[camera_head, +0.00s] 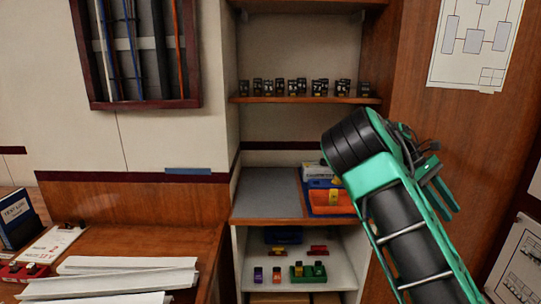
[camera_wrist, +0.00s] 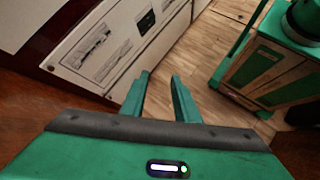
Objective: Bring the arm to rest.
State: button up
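My arm (camera_head: 408,238) is green and black and rises from the lower right in the head view, bent over at the top. My gripper (camera_head: 446,190) points to the right and down, beside the brown wooden panel and clear of the shelves. In the wrist view my gripper (camera_wrist: 160,76) shows two green fingers with a gap between them. Nothing is between the fingers. Wooden floor shows beyond them.
Several breakers (camera_head: 300,87) stand on the upper shelf (camera_head: 250,99). An orange bin (camera_head: 322,209) sits on the counter behind my arm. Small coloured parts (camera_head: 277,275) are on the lower shelf. Printed sheets (camera_wrist: 100,48) are close by in the wrist view.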

jog(key=s+d+f+m+t+y, duration=0.2)
jog(key=s+m+y, duration=0.35)
jog(key=s, duration=1.05)
jog(key=s+a+m+t, duration=0.2)
jog(key=s+a, duration=0.4)
jog(key=s, duration=0.4)
jog(key=s+a+m+t+y, duration=0.1)
jog(key=s+a+m, duration=0.3)
jog(key=s, duration=0.6)
jog(key=shift+s+a+f+t, duration=0.25)
jog(key=shift+a+t, duration=0.35)
jog(key=shift+a, duration=0.65)
